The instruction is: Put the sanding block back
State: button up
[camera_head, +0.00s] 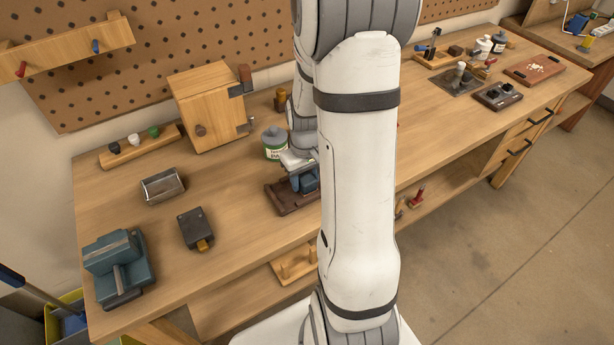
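My gripper (297,160) is low over the bench, partly hidden behind my white arm. A small blue block-like thing (308,181) is right below the gripper, at a dark brown tray (284,200). It may be the sanding block, but its shape is partly covered. I cannot tell whether the fingers are around it or only above it, or whether it rests on the tray. The right part of the tray is hidden by my arm.
A green-and-white can (275,142) stands just behind the tray. A wooden cabinet (203,112), a metal tin (162,186), a dark box (195,229) and a blue vise (113,258) are to the left. Bare bench lies between tray and dark box. Several items crowd the far right.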

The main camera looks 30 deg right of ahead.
aim_at(305, 177)
jog(key=o, duration=0.3)
jog(key=shift+r, duration=0.1)
notch_tip(305, 177, up, 12)
jog(key=s+a+r+t, duration=0.3)
jog(key=s+a+r, duration=0.3)
jog(key=s+a, duration=0.5)
jog(key=shift+s+a+r, duration=0.35)
jog(key=shift+s+a, duration=0.05)
jog(key=shift+s, duration=0.25)
